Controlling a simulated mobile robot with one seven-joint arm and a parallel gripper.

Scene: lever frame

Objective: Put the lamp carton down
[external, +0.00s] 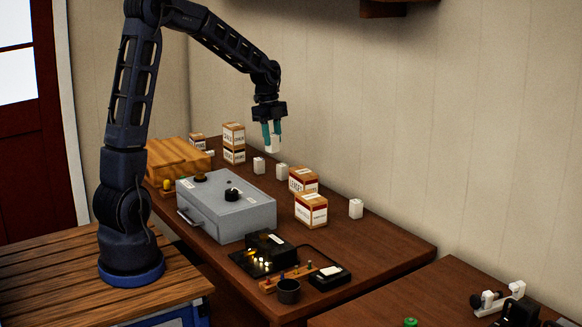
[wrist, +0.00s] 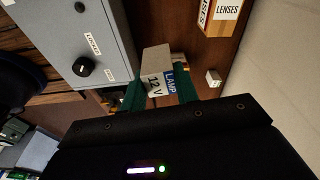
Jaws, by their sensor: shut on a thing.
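The lamp carton (wrist: 156,60) is a small pale box whose label reads "LAMP 12 V" in the wrist view. My gripper (wrist: 160,90) is shut on it, with a green finger on each side. In the external view the carton (external: 272,145) hangs below the teal fingertips of my gripper (external: 272,134), over the back of the brown workbench (external: 380,258). It looks clear of the bench top, but the exact height is hard to judge.
Small white cartons stand at the back of the bench (external: 259,166), (external: 281,172) and farther right (external: 356,209). Lens boxes (external: 311,210), stacked cartons (external: 234,143), a grey knobbed case (external: 230,210) and a wooden box (external: 178,158) surround them. The right bench end is fairly clear.

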